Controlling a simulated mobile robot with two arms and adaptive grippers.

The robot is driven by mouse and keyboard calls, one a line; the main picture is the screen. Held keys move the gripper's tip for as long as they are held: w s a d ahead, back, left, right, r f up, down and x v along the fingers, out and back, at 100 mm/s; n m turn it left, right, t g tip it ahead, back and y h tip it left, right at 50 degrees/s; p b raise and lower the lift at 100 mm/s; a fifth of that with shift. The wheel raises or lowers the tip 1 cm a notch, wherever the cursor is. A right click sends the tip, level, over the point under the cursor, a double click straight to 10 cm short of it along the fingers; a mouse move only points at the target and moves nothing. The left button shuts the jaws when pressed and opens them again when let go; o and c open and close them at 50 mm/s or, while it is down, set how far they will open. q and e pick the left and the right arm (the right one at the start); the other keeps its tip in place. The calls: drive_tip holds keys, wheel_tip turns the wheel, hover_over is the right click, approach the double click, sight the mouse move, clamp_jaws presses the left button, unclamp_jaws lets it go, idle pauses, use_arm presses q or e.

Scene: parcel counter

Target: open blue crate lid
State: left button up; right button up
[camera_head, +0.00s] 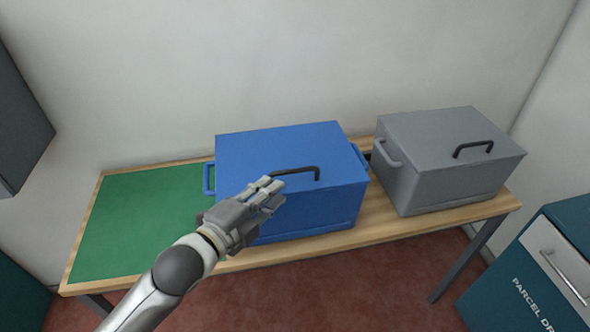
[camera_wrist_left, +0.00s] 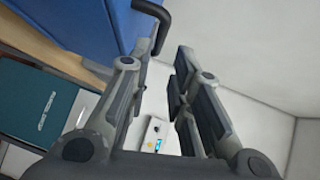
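The blue crate (camera_head: 290,190) stands on the wooden table with its lid (camera_head: 285,145) closed. A dark bar handle (camera_head: 305,171) runs along the lid's front edge. My left gripper (camera_head: 270,188) is in front of the crate, at the left end of the handle, and covers part of it. In the left wrist view the fingers of the gripper (camera_wrist_left: 160,68) are apart, with the handle (camera_wrist_left: 158,28) near their tips at the top. I cannot tell whether they touch it. The blue crate (camera_wrist_left: 105,20) fills the upper left there. My right gripper is not in view.
A grey crate (camera_head: 450,165) with a closed lid stands to the right on the table (camera_head: 380,222). A green mat (camera_head: 140,215) lies clear at the left. A teal parcel cabinet (camera_head: 520,285) stands at lower right. A wall is close behind.

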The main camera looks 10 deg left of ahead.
sight(293, 173)
use_arm(q)
drive_tip(key=p+x, duration=0.1)
drive_tip(key=x, duration=0.9)
drive_tip(key=shift+p, duration=0.4)
drive_tip(key=c, duration=0.4)
clamp_jaws()
